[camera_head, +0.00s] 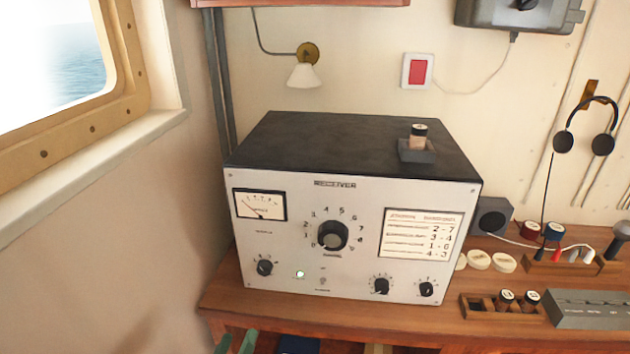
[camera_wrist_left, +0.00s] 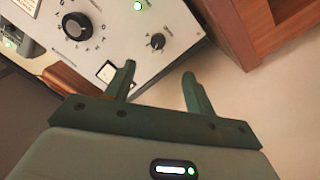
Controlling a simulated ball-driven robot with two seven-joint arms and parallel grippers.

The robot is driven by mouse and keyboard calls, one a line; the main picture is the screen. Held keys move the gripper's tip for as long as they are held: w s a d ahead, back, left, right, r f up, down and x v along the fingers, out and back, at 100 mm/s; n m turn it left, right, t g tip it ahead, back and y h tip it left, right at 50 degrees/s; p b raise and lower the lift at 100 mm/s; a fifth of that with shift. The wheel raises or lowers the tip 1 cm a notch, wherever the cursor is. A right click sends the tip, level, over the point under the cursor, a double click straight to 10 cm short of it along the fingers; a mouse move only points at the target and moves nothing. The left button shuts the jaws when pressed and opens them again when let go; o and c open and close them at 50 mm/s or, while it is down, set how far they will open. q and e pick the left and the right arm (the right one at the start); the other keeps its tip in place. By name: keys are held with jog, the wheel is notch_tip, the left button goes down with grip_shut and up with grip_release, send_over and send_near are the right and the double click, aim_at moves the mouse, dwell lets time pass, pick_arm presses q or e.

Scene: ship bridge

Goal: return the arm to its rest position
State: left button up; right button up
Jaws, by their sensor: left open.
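My left gripper (camera_head: 236,342) shows only its green fingertips at the bottom edge of the head view, below the front edge of the wooden desk (camera_head: 330,325). In the left wrist view the left gripper (camera_wrist_left: 158,82) has its two fingers apart, with nothing between them. The grey radio receiver (camera_head: 350,225) stands on the desk, above and beyond the gripper in the head view. Its front panel also shows in the left wrist view (camera_wrist_left: 120,45), near the fingers. The rest of my left arm is out of the head view. My right gripper is not in view.
A small holder (camera_head: 417,152) with a cylindrical part sits on the receiver. A wooden block (camera_head: 480,306) with dark cylinders and a grey box (camera_head: 590,309) stand at the desk's right. Headphones (camera_head: 584,141) hang on the wall. A window (camera_head: 145,60) is at left.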

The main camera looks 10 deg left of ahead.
pick_arm(q)
jog(key=s+f+m+g+b, duration=0.1)
jog(key=s+f+m+g, duration=0.35)
jog(key=f, duration=1.05)
jog(key=s+f+m+g+b, duration=0.15)
jog(key=s+f+g, duration=0.35)
jog(key=s+f, duration=0.65)
jog(key=s+a+f+m+g+b, duration=0.2)
jog(key=s+f+g, duration=0.2)
jog(key=s+f, duration=0.6)
jog(key=s+a+f+m+g+y+b, duration=0.1)
jog(key=s+f+g, duration=0.3)
jog(key=s+f, duration=0.6)
jog(key=s+a+b, duration=0.1)
jog(key=s, duration=0.2)
jog(key=shift+a+f+m, duration=0.3)
jog(key=shift+a+m, duration=0.1)
